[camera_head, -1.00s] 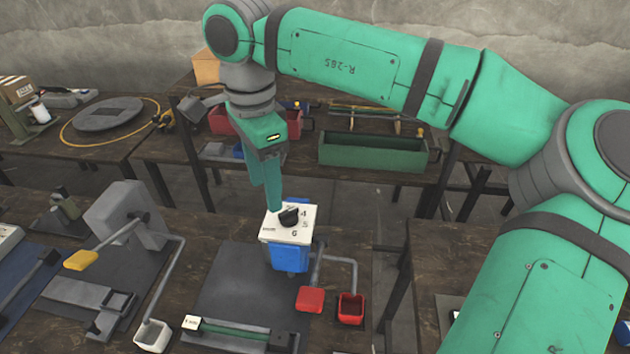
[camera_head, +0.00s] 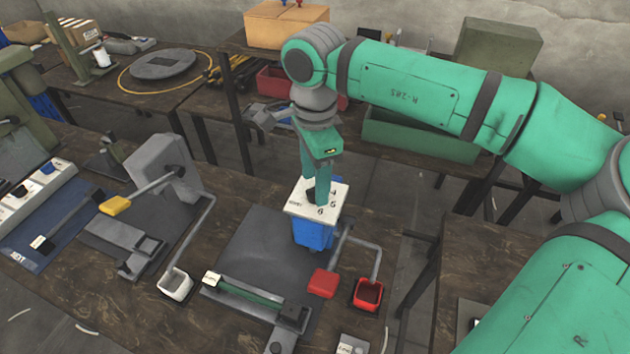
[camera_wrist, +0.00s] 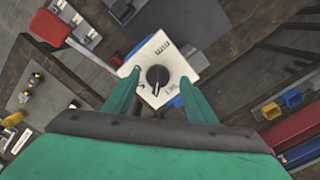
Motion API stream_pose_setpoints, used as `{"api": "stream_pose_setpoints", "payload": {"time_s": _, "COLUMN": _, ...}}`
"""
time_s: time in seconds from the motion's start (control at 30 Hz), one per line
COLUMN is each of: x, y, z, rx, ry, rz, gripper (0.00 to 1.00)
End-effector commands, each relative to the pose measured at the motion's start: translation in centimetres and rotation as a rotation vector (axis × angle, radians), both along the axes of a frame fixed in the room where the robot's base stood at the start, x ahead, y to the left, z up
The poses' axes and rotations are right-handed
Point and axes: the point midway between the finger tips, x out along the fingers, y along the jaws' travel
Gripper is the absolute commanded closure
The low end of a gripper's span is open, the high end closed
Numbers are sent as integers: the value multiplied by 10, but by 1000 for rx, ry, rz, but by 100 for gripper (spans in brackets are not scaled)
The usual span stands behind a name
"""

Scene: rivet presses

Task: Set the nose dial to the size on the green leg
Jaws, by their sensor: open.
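The nose dial is a black knob (camera_wrist: 157,76) on a white numbered plate (camera_head: 301,211), on top of a blue press head (camera_head: 313,236). The plate shows 4, 5 and 6 in the head view. In the wrist view the knob's white mark points down the picture, towards my palm; the size it marks is not readable. My gripper (camera_wrist: 160,78) is open, one finger on each side of the knob, apart from it. In the head view my gripper (camera_head: 318,198) hides part of the knob. A green bar (camera_head: 250,292), probably the green leg, lies in a front fixture; its white tag (camera_head: 212,279) is too small to read.
A red pad (camera_head: 323,283) and red cup (camera_head: 368,294) stand right of the green bar. A grey press with a yellow-tipped lever (camera_head: 116,205) and a white cup (camera_head: 174,286) stand left. A dark mat (camera_head: 265,250) lies beside the blue press.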

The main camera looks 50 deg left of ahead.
Motion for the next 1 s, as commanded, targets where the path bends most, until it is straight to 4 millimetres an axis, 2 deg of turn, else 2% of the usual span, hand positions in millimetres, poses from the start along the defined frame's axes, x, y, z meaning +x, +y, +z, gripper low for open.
{"api": "stream_pose_setpoints", "payload": {"time_s": 0.13, "x": 3, "y": -4, "z": -10, "rx": 1, "ry": 0, "rz": -9, "gripper": 48}}
{"api": "stream_pose_setpoints", "payload": {"time_s": 0.43, "x": 0, "y": -1, "z": -12, "rx": 1, "ry": 0, "rz": -2, "gripper": 48}}
{"api": "stream_pose_setpoints", "payload": {"time_s": 0.47, "x": 0, "y": 0, "z": -12, "rx": 1, "ry": 0, "rz": -1, "gripper": 51}}
{"api": "stream_pose_setpoints", "payload": {"time_s": 0.6, "x": 0, "y": 0, "z": -12, "rx": 1, "ry": 0, "rz": 1, "gripper": 84}}
{"api": "stream_pose_setpoints", "payload": {"time_s": 0.63, "x": 0, "y": 0, "z": -12, "rx": 0, "ry": 0, "rz": 1, "gripper": 90}}
{"api": "stream_pose_setpoints", "payload": {"time_s": 1.0, "x": 0, "y": 0, "z": -12, "rx": 0, "ry": -1, "rz": -47, "gripper": 90}}
